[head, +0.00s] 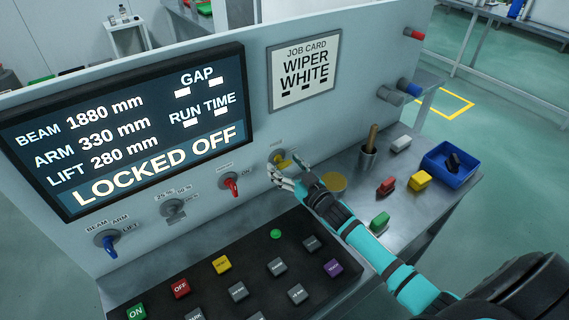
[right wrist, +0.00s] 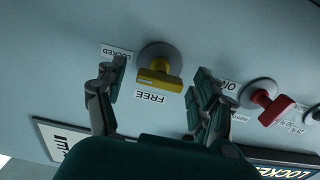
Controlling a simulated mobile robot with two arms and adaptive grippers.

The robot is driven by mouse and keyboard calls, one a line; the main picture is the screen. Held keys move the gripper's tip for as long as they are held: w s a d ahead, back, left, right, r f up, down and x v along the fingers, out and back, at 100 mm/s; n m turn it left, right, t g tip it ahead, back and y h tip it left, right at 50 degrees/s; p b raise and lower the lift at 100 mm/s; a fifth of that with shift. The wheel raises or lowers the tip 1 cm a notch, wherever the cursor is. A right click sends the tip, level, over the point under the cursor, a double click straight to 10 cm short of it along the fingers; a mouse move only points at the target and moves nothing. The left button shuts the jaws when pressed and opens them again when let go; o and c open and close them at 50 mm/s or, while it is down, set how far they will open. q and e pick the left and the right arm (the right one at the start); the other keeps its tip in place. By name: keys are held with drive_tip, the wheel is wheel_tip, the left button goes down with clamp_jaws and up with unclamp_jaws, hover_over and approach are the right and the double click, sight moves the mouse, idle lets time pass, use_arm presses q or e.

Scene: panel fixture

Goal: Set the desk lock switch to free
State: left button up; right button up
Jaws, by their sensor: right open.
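The desk lock switch is a yellow handle (head: 283,161) on a round grey base on the upright panel. In the right wrist view its handle (right wrist: 160,79) lies crosswise, close to the FREE label (right wrist: 150,97); the LOCKED label (right wrist: 116,52) is to the left. I cannot tell for certain which setting it points at. My right gripper (head: 287,176) is open in front of the switch. In the right wrist view its fingers (right wrist: 160,82) stand on either side of the handle, with gaps showing. My left gripper is not in view.
A red switch (head: 232,184) sits left of the yellow one. The screen (head: 125,128) reads LOCKED OFF. A button board (head: 215,260) lies below.

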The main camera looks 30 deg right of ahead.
drive_tip(key=shift+w+a, duration=0.1)
drive_tip(key=shift+w, duration=0.35)
drive_tip(key=shift+c, duration=0.2)
drive_tip(key=c, duration=1.2)
drive_tip(key=shift+o, duration=0.2)
